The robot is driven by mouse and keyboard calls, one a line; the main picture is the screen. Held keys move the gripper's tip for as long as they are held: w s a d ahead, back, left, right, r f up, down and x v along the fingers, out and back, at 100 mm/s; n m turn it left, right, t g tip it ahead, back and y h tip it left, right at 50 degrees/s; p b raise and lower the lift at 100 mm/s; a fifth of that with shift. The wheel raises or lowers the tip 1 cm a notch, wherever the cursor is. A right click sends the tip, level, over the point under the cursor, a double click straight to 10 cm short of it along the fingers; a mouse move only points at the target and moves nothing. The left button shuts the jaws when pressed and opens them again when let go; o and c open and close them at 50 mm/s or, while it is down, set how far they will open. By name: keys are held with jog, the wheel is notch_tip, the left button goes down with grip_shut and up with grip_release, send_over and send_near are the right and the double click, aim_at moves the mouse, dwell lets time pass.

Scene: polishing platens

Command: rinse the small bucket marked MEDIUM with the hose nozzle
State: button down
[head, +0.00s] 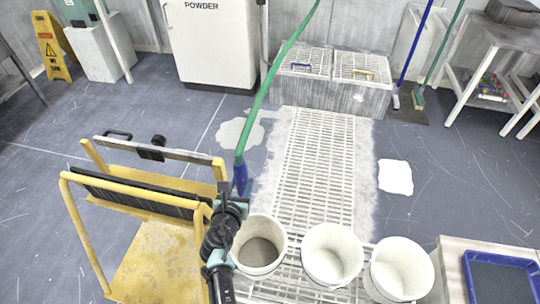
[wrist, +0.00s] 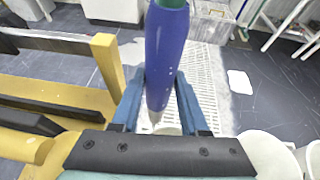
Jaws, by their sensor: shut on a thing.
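My gripper (head: 241,192) is shut on the blue hose nozzle (head: 240,172). In the wrist view the nozzle (wrist: 165,50) stands between my two blue fingers (wrist: 160,108), tip down. The green hose (head: 270,80) rises from it beyond the top of the head view. Three small whitish buckets stand in a row at the bottom: a left one (head: 260,268) with a grey-brown inside, a middle one (head: 333,230) and a right one (head: 374,285), both pale inside. No marking is readable on them, so I cannot tell which is MEDIUM. The nozzle is up and left of the left bucket in the head view.
A yellow cart (head: 150,262) with rails stands close on the left. A pale floor grating (head: 312,170) runs behind the buckets. A table with a blue tray (head: 500,280) is at the lower right. White puddle-like patches (head: 396,177) lie on the floor.

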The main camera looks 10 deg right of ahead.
jog(key=w+d+r+m+h+b, duration=0.1)
jog(key=w+d+r+b, duration=0.3)
jog(key=w+d, duration=0.6)
jog(key=s+a+p, duration=0.3)
jog(key=s+p, duration=0.1)
jog(key=s, duration=0.5)
jog(key=s+a+p, duration=0.4)
jog(key=s, duration=0.6)
jog(key=shift+a+f, duration=0.2)
jog(key=shift+a, duration=0.05)
jog(key=shift+d+r+p, duration=0.1)
jog(key=shift+p, duration=0.25)
jog(key=shift+w, duration=0.1)
dwell(1.2)
jog(key=w+d+b, duration=0.3)
jog(key=w+b, duration=0.1)
jog(key=w, duration=0.6)
jog(key=w+d+b, duration=0.3)
jog(key=w+b, duration=0.2)
jog(key=w, duration=0.5)
jog(key=shift+d, duration=0.2)
